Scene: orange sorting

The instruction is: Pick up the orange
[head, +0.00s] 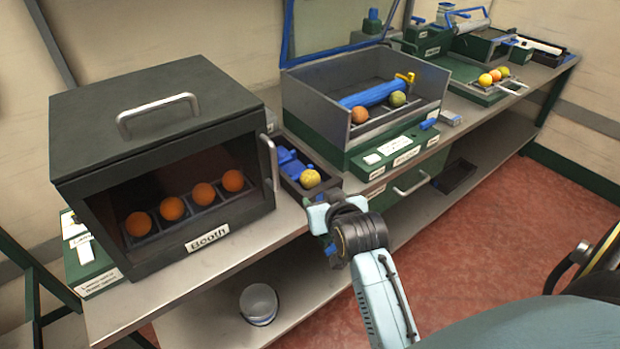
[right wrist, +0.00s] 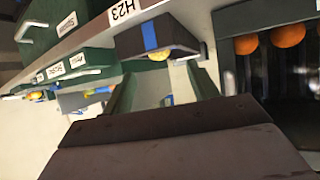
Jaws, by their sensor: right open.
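Several oranges (head: 172,208) sit in a row in a holder inside the dark booth (head: 150,105), whose front is open. Two of them show at the upper right of the right wrist view (right wrist: 288,35). Another orange (head: 360,115) lies beside a greenish fruit (head: 397,99) in the open grey box. A yellow fruit (head: 310,178) is in the small dark tray; it shows partly hidden in the right wrist view (right wrist: 158,55). My right gripper (head: 318,218) is open and empty, in front of that tray and right of the booth, touching no fruit. My left gripper is not in view.
The open grey box (head: 310,95) stands on the bench, with a blue cylinder (head: 370,94) in it. More fruits (head: 494,76) lie at the far station. A round metal container (head: 258,303) stands on the lower shelf.

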